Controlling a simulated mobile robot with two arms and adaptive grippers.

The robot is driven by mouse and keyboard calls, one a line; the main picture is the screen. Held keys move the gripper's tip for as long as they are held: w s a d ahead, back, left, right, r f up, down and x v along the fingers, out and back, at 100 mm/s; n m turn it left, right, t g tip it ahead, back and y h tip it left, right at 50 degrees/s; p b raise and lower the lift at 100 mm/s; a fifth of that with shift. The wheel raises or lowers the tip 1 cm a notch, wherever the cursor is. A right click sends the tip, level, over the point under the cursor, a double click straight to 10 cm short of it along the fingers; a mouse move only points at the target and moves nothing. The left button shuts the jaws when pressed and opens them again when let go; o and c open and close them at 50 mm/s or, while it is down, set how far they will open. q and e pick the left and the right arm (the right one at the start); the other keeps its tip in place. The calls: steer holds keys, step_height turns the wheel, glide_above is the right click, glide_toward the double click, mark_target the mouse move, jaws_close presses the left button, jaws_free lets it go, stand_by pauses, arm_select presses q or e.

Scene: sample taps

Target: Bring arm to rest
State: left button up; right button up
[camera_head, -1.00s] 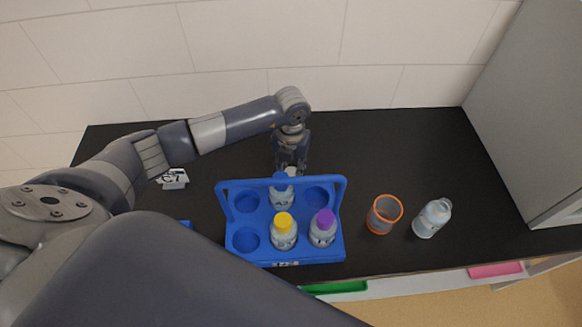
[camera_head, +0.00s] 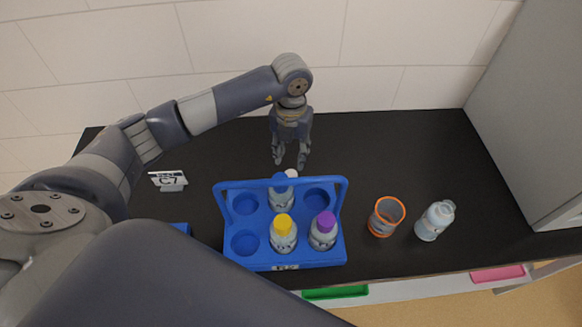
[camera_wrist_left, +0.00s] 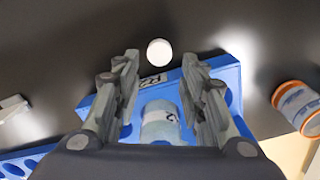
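My left gripper (camera_head: 291,160) is open and empty, pointing down behind the blue bottle carrier (camera_head: 232,256). In the left wrist view its two fingers (camera_wrist_left: 160,80) stand apart with nothing between them. The carrier holds a blue-capped bottle (camera_head: 282,196), a yellow-capped bottle (camera_head: 283,236) and a purple-capped bottle (camera_head: 323,234). A white round cap or disc (camera_head: 292,174) lies on the black counter just behind the carrier; it also shows in the left wrist view (camera_wrist_left: 159,52). My right gripper is not in view.
A grey cabinet (camera_head: 540,110) bounds the right side and a tiled wall the back. The black counter (camera_head: 400,150) is clear at back right.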

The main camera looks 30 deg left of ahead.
arm_select(q)
steer(key=shift+r, duration=2.3)
